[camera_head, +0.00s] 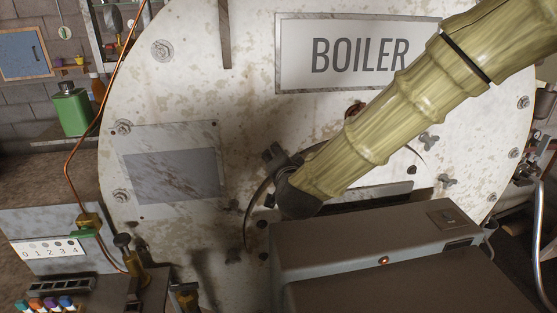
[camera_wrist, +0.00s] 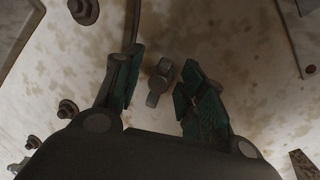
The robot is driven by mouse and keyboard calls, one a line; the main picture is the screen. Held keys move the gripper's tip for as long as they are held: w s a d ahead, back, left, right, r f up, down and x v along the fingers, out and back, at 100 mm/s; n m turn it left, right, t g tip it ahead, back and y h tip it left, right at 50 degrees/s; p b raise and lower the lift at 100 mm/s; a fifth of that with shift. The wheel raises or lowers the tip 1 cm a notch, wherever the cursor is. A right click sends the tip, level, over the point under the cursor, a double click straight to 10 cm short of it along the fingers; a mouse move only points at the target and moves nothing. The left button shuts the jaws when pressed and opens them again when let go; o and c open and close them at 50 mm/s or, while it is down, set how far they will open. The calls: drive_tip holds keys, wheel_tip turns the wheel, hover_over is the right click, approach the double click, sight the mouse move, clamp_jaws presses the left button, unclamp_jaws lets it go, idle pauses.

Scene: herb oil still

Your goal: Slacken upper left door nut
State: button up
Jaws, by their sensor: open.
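A grey wing-type door nut (camera_wrist: 159,82) sticks out of the pale, stained boiler front in the wrist view. My gripper (camera_wrist: 161,66) is open, with one green-padded finger on each side of this nut and a visible gap to both. In the head view my gripper (camera_head: 275,160) is at the left edge of the round door, below the BOILER plate (camera_head: 350,52). There the nut between the fingers is hidden by the gripper. Two other wing nuts show at the door's right side, an upper one (camera_head: 429,141) and a lower one (camera_head: 447,181).
A grey box (camera_head: 360,235) stands in front of the door's lower part. A copper pipe (camera_head: 68,165) and a brass valve (camera_head: 88,222) are at the left. A green canister (camera_head: 70,111) stands on a shelf at the far left. Bolts (camera_wrist: 68,110) dot the boiler face.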

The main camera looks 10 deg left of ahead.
drive_tip(key=v, duration=1.1)
drive_tip(key=shift+s+d, duration=0.15)
drive_tip(key=shift+f, duration=0.1)
